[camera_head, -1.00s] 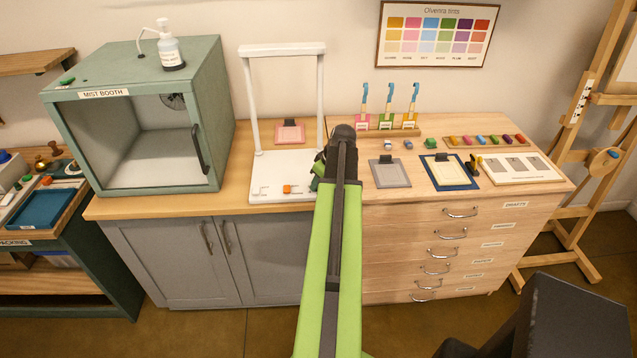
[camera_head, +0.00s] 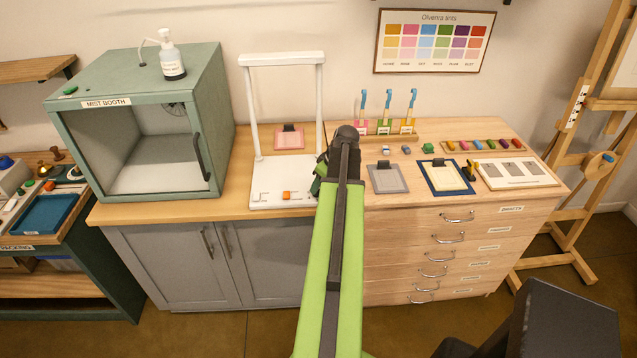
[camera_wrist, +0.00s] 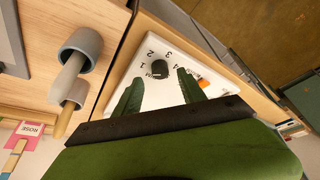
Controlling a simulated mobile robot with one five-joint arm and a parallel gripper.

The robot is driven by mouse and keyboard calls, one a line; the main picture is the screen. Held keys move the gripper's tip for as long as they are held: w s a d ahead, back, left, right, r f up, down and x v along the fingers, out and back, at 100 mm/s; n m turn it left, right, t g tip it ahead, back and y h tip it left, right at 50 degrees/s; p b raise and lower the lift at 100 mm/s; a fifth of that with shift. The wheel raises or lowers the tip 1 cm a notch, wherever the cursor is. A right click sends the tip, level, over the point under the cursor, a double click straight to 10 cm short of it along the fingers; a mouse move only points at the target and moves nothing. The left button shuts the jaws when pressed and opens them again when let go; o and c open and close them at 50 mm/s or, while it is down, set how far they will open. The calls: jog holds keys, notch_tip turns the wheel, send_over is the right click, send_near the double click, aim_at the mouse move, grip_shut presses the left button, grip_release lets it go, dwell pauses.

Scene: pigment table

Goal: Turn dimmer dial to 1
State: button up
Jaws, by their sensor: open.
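The dimmer dial (camera_wrist: 159,68) is a dark round knob on the white base of the stand (camera_head: 262,182). Numbers 1 to 4 are printed in an arc around it in the wrist view; its pointer direction is too small to tell. My gripper (camera_wrist: 160,76) is open, its two green fingers apart, with the knob appearing between and just past the fingertips. I cannot tell whether they touch it. In the head view, my gripper (camera_head: 318,178) is at the base's right edge, and the dial is hidden there.
An orange switch (camera_wrist: 203,83) sits beside the dial, close to one finger. Grey-capped cylindrical items (camera_wrist: 80,50) stand on the wooden top nearby. The mist booth (camera_head: 140,120) is left of the stand. Grey and blue-framed pads (camera_head: 388,179) lie to the right.

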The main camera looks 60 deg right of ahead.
jog(key=p+v, duration=1.1)
jog(key=v, duration=0.3)
jog(key=shift+a, duration=0.1)
